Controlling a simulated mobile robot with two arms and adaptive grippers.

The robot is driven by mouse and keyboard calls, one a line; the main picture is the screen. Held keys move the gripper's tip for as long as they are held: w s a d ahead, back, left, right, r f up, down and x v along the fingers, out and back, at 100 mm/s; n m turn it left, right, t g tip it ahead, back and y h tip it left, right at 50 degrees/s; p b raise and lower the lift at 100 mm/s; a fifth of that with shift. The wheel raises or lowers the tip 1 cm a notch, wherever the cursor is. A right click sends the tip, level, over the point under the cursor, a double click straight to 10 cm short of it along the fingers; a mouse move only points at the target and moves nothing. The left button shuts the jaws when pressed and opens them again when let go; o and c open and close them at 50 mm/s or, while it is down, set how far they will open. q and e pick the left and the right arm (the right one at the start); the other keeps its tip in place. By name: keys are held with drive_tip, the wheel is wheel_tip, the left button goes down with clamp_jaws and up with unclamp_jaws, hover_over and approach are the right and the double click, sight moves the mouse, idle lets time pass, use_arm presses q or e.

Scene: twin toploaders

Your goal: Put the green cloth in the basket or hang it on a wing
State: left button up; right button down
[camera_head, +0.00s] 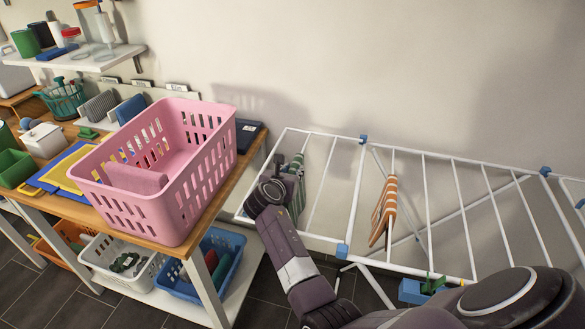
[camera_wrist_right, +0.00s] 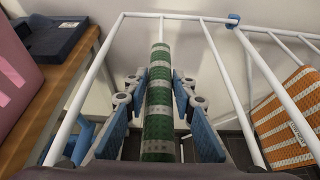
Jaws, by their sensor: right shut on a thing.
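The green cloth with pale stripes (camera_wrist_right: 158,115) lies along a rod of the drying rack's left wing (camera_head: 323,168). In the head view its folds (camera_head: 297,203) hang below the rod. My right gripper (camera_wrist_right: 158,92) is shut on the cloth, with a blue-padded finger on each side. In the head view my right gripper (camera_head: 284,187) hides part of the cloth. The pink basket (camera_head: 166,207) stands on the wooden table, left of my right gripper, with a pink piece (camera_head: 135,179) inside. My left gripper is not in view.
An orange striped cloth (camera_head: 384,211) hangs on the rack to the right; it also shows in the right wrist view (camera_wrist_right: 287,117). A dark blue item (camera_head: 247,131) lies behind the basket. White (camera_head: 122,265) and blue (camera_head: 203,266) baskets stand under the table. Several rack rods farther right are bare.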

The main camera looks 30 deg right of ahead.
drive_tip(key=shift+f, duration=0.2)
drive_tip(key=c, duration=1.5)
unclamp_jaws()
drive_tip(key=shift+c, duration=0.2)
